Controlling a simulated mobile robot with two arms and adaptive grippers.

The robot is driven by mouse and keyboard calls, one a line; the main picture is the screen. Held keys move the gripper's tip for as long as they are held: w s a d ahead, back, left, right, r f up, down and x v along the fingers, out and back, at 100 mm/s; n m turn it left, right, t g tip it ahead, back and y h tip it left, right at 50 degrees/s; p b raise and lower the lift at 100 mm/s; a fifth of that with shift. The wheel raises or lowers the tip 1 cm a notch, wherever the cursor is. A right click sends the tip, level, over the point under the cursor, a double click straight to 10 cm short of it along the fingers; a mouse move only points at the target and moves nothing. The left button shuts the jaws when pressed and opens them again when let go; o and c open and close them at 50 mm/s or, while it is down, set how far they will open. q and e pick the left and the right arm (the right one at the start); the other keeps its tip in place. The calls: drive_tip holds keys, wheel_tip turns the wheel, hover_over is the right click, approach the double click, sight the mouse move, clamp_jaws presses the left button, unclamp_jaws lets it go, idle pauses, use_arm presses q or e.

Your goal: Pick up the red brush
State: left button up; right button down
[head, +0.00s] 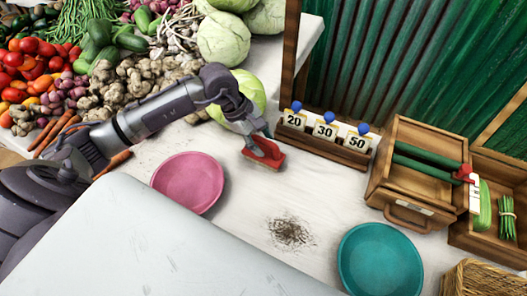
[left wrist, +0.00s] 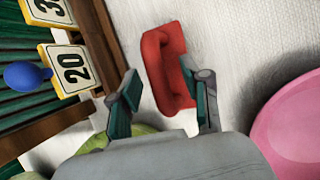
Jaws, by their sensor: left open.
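The red brush (head: 264,153) lies on the white counter, right of the pink bowl and left of the price-card holder. It also shows in the left wrist view (left wrist: 158,62), just beyond my fingers. My left gripper (head: 257,134) is open and reaches down over the brush from its upper side. In the left wrist view the two fingers (left wrist: 166,92) stand apart, with the lower part of the brush in the gap between them. I cannot tell whether either finger touches it. My right gripper is not in view.
A pink bowl (head: 188,183) stands close left of the brush, and a wooden holder with price cards (head: 324,133) stands close right. A dark crumb patch (head: 290,232) and a teal bowl (head: 380,260) are nearer. A wooden box (head: 408,172) stands right; vegetables and a cabbage are behind.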

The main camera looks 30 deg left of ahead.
use_arm(q)
clamp_jaws()
idle(0.4)
drive_tip(key=shift+r, duration=0.55)
wheel_tip(320, 180, up, 3)
drive_tip(key=shift+w+f+b, duration=0.1)
drive_tip(key=shift+f+b, duration=0.1)
drive_tip(key=shift+b, duration=0.1)
drive_tip(key=s+d+r+b, duration=0.1)
drive_tip(key=s+d+r, duration=0.4)
drive_tip(key=d, duration=0.5)
drive_tip(key=shift+s+d+r, duration=0.25)
drive_tip(key=shift+r, duration=0.9)
